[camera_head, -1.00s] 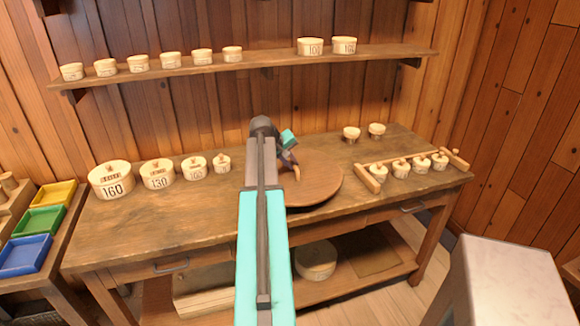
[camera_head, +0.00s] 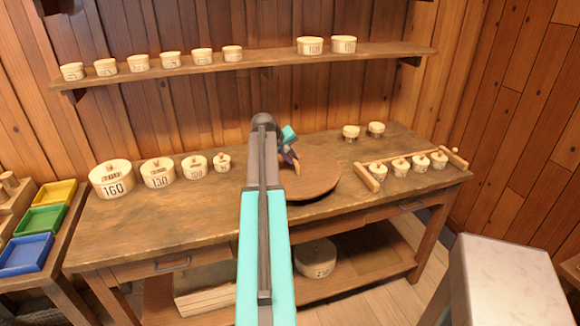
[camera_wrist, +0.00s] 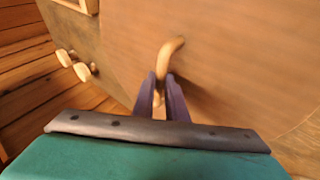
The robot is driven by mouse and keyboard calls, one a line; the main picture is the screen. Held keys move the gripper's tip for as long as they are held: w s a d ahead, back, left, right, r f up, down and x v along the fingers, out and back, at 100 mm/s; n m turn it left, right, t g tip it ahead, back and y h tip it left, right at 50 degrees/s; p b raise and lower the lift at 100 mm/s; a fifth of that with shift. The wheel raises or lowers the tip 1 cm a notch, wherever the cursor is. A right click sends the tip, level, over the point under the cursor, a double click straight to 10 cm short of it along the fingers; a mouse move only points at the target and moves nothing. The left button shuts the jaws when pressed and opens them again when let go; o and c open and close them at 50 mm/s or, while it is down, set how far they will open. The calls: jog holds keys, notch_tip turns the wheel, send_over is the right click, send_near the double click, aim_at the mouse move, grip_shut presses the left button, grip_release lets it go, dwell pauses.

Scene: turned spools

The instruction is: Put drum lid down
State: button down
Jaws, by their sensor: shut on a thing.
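The drum lid (camera_head: 318,180) is a large round flat brown wooden disc over the right-middle of the workbench, partly hidden behind my arm. It looks roughly level; I cannot tell whether it touches the bench top or hangs just above it. My gripper (camera_head: 292,160) is at the lid's centre. In the wrist view the lid (camera_wrist: 235,65) fills most of the picture, and a curved pale wooden handle (camera_wrist: 171,52) rises from it. The purple fingers of my gripper (camera_wrist: 160,95) are shut on this handle.
Lidded drums (camera_head: 113,180) stand left on the workbench (camera_head: 150,226). Right are a wooden rack (camera_head: 372,178) with several small pots and two loose pots (camera_head: 351,131). A round drum (camera_head: 316,258) sits on the lower shelf. Coloured trays (camera_head: 35,220) are far left.

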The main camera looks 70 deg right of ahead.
aim_at(294, 167)
jog(key=shift+f+p, duration=0.5)
jog(key=shift+f, duration=1)
jog(key=c, duration=1.8)
grip_release()
jog(key=shift+f, duration=0.1)
jog(key=shift+o, duration=0.2)
jog(key=shift+a, duration=0.1)
jog(key=b+v, duration=0.2)
jog(key=v, duration=1)
